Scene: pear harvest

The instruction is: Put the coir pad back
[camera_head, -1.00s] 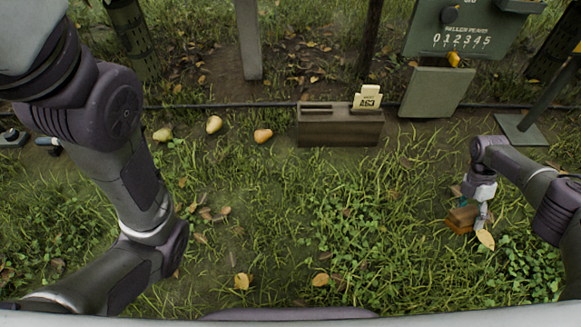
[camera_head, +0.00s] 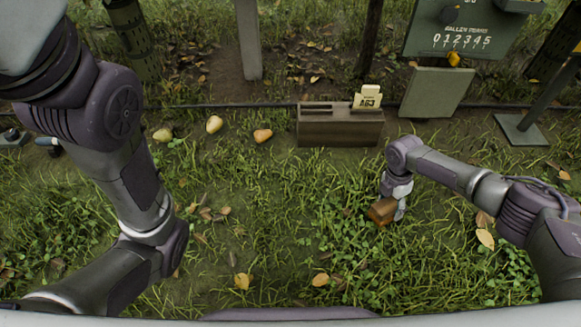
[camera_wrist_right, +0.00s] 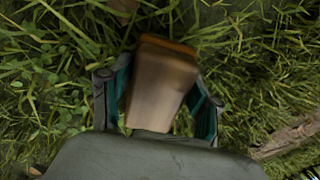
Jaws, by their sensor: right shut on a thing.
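A brown block with an orange-brown end (camera_head: 382,210), which I take to be the coir pad, is held in my right gripper (camera_head: 393,208) over the grass right of centre. In the right wrist view the block (camera_wrist_right: 160,85) sits between the two teal-lined fingers of that gripper (camera_wrist_right: 158,98), which are shut on it.
A brown slotted box (camera_head: 340,132) with a cream card (camera_head: 367,99) stands at the back centre. Several pears (camera_head: 263,135) lie to its left. A green board with numbers (camera_head: 462,35) and a grey-green panel (camera_head: 436,92) stand back right. The grass in the middle is free.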

